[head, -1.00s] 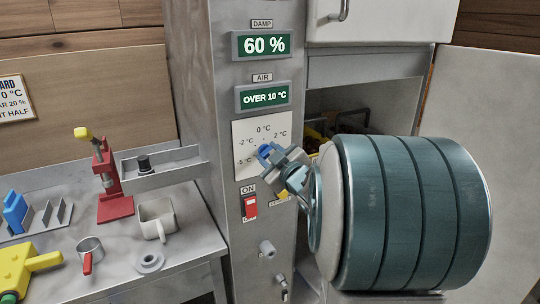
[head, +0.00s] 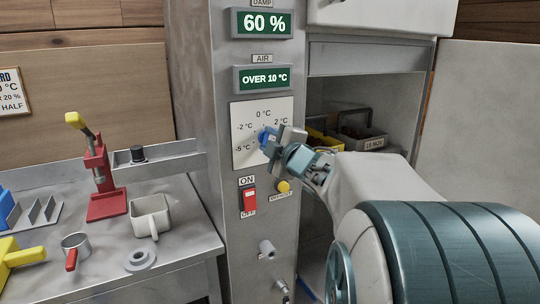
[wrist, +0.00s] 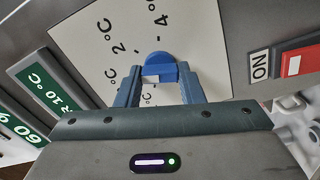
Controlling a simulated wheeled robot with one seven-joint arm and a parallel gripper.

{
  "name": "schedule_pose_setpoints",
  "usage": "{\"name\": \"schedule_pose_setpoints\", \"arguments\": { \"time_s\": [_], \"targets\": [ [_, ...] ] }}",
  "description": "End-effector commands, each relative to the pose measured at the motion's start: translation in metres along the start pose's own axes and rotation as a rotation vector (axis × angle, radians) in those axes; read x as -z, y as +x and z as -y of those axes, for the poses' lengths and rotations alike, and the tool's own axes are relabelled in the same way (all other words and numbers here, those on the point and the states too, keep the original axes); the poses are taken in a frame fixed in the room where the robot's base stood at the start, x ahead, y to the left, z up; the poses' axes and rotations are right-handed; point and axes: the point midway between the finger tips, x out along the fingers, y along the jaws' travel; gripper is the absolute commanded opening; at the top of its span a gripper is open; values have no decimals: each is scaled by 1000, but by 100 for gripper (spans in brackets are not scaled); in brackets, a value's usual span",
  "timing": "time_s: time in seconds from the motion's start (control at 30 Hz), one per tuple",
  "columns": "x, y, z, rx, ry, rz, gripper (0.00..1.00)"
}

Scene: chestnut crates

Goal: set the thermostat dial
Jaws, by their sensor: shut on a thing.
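The thermostat dial (head: 263,137) is a small blue knob on a white scale plate (head: 242,155) on the grey metal column. My gripper (head: 270,141) is shut on the dial, coming from the right. In the wrist view both fingers flank the blue knob (wrist: 160,62). Part of the scale is hidden behind my gripper, and I cannot tell which mark the dial points to.
Above are green displays, 60 % (head: 263,24) and OVER 10 °C (head: 264,78). Below sit a red switch (head: 249,200) and a yellow button (head: 283,186). An open cabinet with crates (head: 362,140) is at right. The left bench holds a white container (head: 150,215) and a red press (head: 101,180).

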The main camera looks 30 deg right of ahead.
Motion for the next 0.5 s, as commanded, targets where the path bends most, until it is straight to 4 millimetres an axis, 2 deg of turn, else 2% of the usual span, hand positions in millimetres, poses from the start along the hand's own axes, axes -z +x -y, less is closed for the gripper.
{"name": "schedule_pose_setpoints", "arguments": {
  "time_s": [0.2,0.5],
  "targets": [
    [-1,0,3,-1,-155,0,12],
    [-1,0,2,0,-278,0,12]
  ]
}}
